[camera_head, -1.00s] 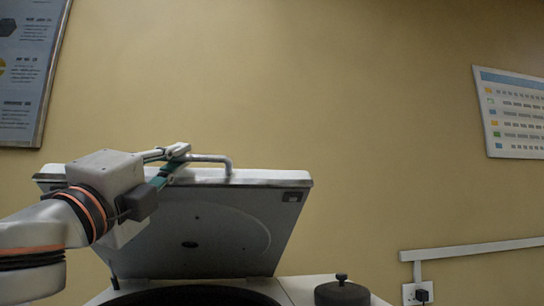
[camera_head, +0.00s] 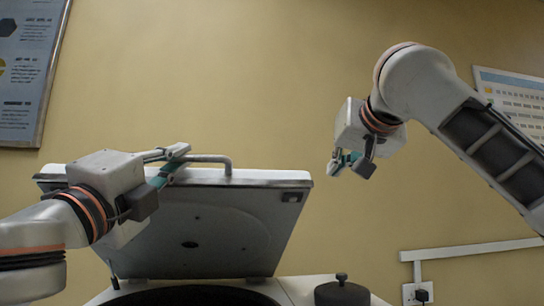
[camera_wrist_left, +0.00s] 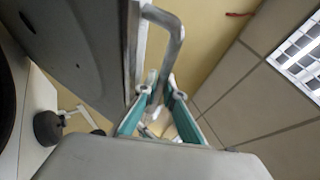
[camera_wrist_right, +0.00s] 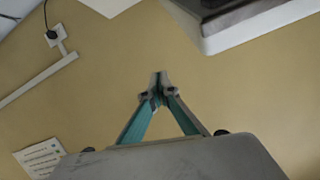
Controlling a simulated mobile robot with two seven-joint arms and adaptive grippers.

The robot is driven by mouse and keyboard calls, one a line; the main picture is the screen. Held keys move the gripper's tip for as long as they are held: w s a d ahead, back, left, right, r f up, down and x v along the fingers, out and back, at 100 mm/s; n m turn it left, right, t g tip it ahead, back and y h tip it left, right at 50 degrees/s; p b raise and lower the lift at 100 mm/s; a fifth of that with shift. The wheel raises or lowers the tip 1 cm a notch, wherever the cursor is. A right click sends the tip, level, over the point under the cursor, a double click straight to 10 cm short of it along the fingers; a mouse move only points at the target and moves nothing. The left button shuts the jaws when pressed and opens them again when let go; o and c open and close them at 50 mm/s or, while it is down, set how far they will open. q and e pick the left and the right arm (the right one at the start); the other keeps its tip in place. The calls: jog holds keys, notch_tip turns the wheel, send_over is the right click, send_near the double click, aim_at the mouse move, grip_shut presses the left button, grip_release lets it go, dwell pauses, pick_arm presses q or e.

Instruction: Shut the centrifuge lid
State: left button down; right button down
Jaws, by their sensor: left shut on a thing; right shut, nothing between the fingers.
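The centrifuge lid (camera_head: 225,228) is a grey square panel standing raised and tilted at the back of the centrifuge, its underside facing me. A metal bar handle (camera_head: 212,158) runs along its top edge. My left gripper (camera_head: 178,160) is shut on the handle near its left part; the left wrist view shows the handle (camera_wrist_left: 165,50) between the teal fingers (camera_wrist_left: 160,105). My right gripper (camera_head: 338,165) is shut and empty in the air, to the right of the lid and apart from it. In the right wrist view its fingertips (camera_wrist_right: 158,85) meet.
The centrifuge body (camera_head: 300,288) shows at the bottom, with a dark round opening (camera_head: 190,297) in it. A black knob-topped round piece (camera_head: 342,291) sits on its right. Posters hang on the wall. A rail (camera_head: 470,249) and socket (camera_head: 417,293) are at lower right.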

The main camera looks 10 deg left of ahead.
pick_arm(q)
jog(key=shift+f, duration=0.15)
pick_arm(e)
jog(key=s+a+r+n, duration=0.1)
jog(key=s+a+r, duration=0.2)
jog(key=s+a, duration=0.3)
jog(key=s+a+r+n, duration=0.2)
jog(key=s+a+r, duration=0.2)
jog(key=s, duration=0.4)
send_over(272, 181)
jog(key=w, duration=0.2)
jog(key=f, duration=0.3)
jog(key=shift+w+a+t, duration=0.1)
jog(key=shift+a+t, duration=0.2)
jog(key=shift+t, duration=0.1)
jog(key=shift+s+d+f, duration=0.2)
jog(key=shift+s+f, duration=0.35)
jog(key=shift+f, duration=0.25)
jog(key=shift+s+d+f, duration=0.15)
jog(key=shift+s+f, duration=0.35)
jog(key=shift+f, duration=0.25)
